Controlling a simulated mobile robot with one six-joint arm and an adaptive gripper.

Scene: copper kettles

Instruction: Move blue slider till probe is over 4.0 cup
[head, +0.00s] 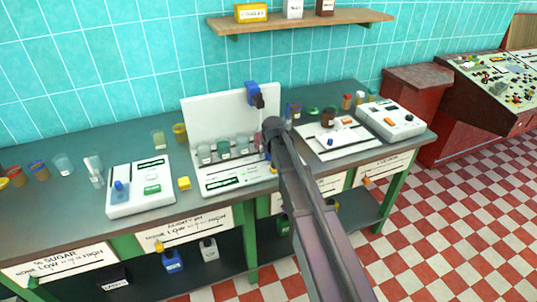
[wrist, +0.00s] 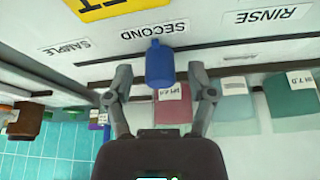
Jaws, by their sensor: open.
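The blue slider (wrist: 159,62) is a small upright knob at the slot beside the SECOND label in the wrist view. My gripper (wrist: 159,75) is open, one finger on each side of the knob, with visible gaps. In the head view my gripper (head: 272,128) is at the right end of the white probe station (head: 215,115) and hides part of it. A blue probe carriage with a dark lower part (head: 252,92) is high on the back panel.
A pale teal cup (wrist: 234,108) and the green pH 7.0 cup (wrist: 295,100) stand beside the pink one. SAMPLE and RINSE labels flank SECOND. A white device (head: 140,188) and yellow block (head: 184,183) are left; more devices (head: 345,140) are right.

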